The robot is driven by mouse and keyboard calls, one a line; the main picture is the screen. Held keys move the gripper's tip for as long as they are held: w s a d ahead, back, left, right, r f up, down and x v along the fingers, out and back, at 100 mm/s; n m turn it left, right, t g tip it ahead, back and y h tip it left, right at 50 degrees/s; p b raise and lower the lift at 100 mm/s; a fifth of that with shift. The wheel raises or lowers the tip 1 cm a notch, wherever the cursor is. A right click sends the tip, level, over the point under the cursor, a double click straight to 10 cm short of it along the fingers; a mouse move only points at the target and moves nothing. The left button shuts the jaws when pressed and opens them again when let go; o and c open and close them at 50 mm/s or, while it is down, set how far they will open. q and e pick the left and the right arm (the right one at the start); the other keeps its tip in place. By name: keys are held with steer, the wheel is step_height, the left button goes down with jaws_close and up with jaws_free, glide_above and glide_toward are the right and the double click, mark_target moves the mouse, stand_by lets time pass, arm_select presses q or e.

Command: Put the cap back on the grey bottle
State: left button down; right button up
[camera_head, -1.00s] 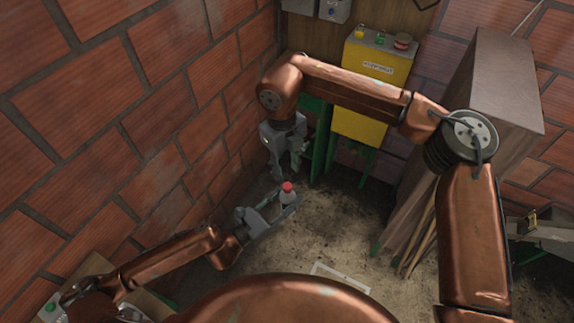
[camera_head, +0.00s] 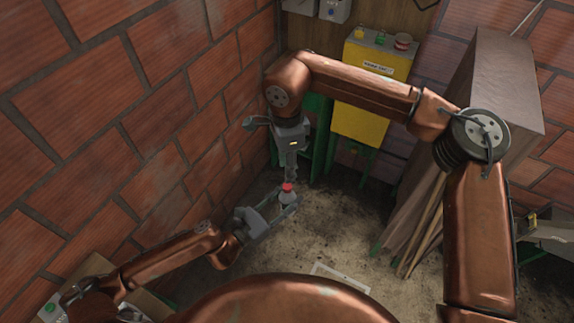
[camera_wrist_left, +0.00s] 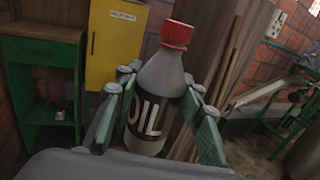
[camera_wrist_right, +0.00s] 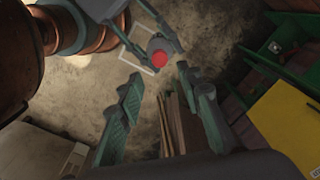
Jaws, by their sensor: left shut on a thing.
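The grey bottle (camera_wrist_left: 158,78), with a dark OIL label, stands about upright in the left wrist view. My left gripper (camera_head: 282,203) is shut on its body, with one finger on each side. The red cap (camera_wrist_left: 177,34) sits on top of the bottle's neck and looks straight; whether it is screwed tight cannot be told. In the head view the cap (camera_head: 287,187) is just below my right gripper (camera_head: 289,177). In the right wrist view the right gripper's fingers (camera_wrist_right: 158,73) are apart and empty, with the cap (camera_wrist_right: 160,60) beyond their tips.
A yellow cabinet (camera_head: 362,100) and a green-framed stand (camera_wrist_left: 40,75) are at the back. Brown boards (camera_head: 480,120) lean at the right. A brick wall (camera_head: 130,120) runs along the left.

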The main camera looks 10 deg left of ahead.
mark_target(287, 186)
steer(key=shift+f, duration=0.1)
steer(key=shift+f, duration=3.95)
jaws_close()
steer(key=m, duration=0.6)
steer(key=shift+m, duration=0.3)
steer(key=m, duration=0.5)
steer(key=shift+o, duration=0.4)
jaws_free()
